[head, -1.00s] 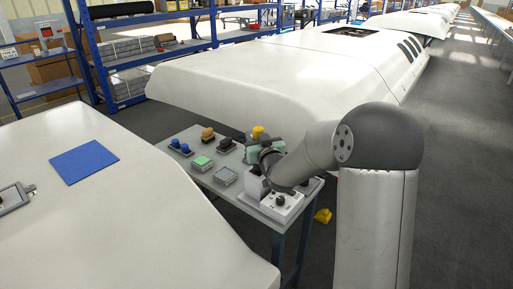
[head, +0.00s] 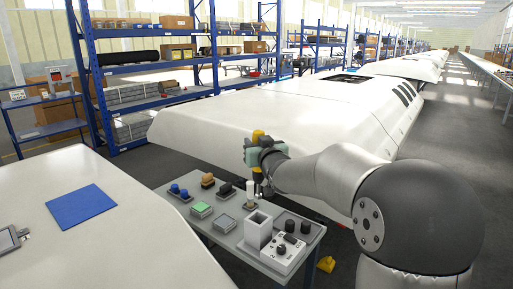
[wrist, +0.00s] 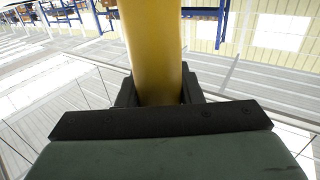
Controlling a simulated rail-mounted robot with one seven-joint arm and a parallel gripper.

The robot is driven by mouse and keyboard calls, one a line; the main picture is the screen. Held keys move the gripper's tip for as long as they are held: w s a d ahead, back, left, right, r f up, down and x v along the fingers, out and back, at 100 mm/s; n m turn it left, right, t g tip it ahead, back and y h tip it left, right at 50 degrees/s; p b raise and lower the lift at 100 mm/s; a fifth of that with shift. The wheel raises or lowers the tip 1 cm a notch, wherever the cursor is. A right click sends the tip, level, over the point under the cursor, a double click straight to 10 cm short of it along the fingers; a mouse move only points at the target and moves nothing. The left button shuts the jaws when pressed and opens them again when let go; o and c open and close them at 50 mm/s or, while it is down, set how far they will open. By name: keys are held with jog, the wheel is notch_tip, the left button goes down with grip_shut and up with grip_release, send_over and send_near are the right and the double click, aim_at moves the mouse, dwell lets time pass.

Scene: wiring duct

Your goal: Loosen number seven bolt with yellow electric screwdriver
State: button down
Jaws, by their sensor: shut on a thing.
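The yellow electric screwdriver (head: 258,134) stands upright above the small grey table in the head view, its dark lower part pointing down. My gripper (head: 260,153) is shut around it. In the wrist view the yellow handle (wrist: 152,45) rises between the dark jaws of my gripper (wrist: 158,92). I cannot tell whether the screwdriver's tip is clear of the things below it. I cannot make out the number seven bolt in any view.
The grey table (head: 222,235) bears a tall open grey box (head: 258,229), a unit with black knobs (head: 283,252), and green, blue, brown and black items. A long white body (head: 290,95) lies behind it. A white surface with a blue sheet (head: 80,207) is at left.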

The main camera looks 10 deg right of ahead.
jog(key=shift+r, duration=0.15)
notch_tip(320, 180, up, 11)
jog(key=p, duration=0.7)
jog(key=shift+r+p, duration=0.2)
jog(key=shift+p, duration=0.1)
jog(key=shift+f, duration=0.1)
